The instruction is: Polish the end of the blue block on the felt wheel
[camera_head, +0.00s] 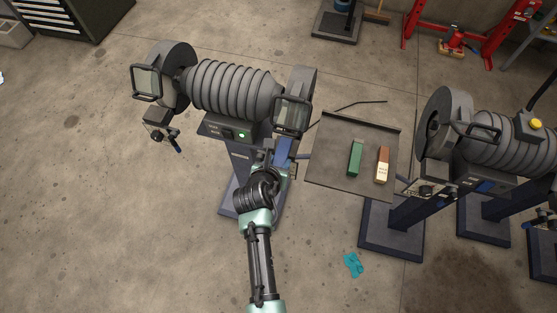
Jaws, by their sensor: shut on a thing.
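My gripper (272,161) is shut on the blue block (284,149) and holds it upright in front of the bench grinder (235,88) at the middle left. The block's far end is just below the clear eye shield (291,114) at the grinder's right wheel housing (301,80). The shield and housing hide the wheel face, so I cannot tell whether the block touches it or whether this wheel is felt. A green light shows on the grinder's front.
A grey tray (325,181) to the right holds a green block (355,158) and a brown-and-white block (383,165). A second grinder (490,135) stands farther right. A teal cloth (353,264) lies on the floor. The floor at the left is open.

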